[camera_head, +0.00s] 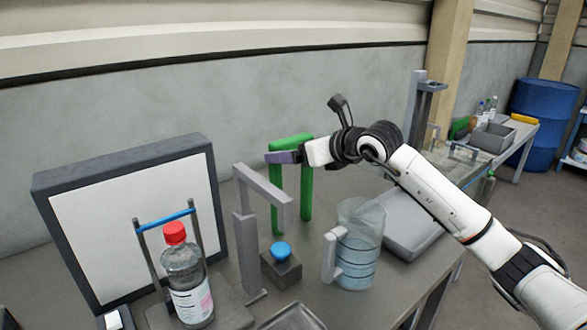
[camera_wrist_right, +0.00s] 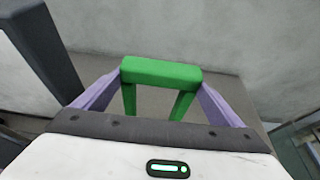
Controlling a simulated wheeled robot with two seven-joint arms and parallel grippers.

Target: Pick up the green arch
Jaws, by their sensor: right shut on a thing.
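The green arch (camera_head: 307,190) stands upright at the back of the table, with two legs and a top bar. It also shows in the right wrist view (camera_wrist_right: 160,71), between the purple fingers. My right gripper (camera_head: 283,156) is at the arch's top bar, and its fingers are shut on that bar from both sides. It shows in the right wrist view too (camera_wrist_right: 160,82). The near finger hides part of the bar in the head view. I cannot tell whether the legs touch the table. My left gripper is not in view.
A clear jug (camera_head: 358,245) and grey tray (camera_head: 408,230) are at right. A red-capped bottle (camera_head: 187,280) and white panel (camera_head: 140,225) are at left.

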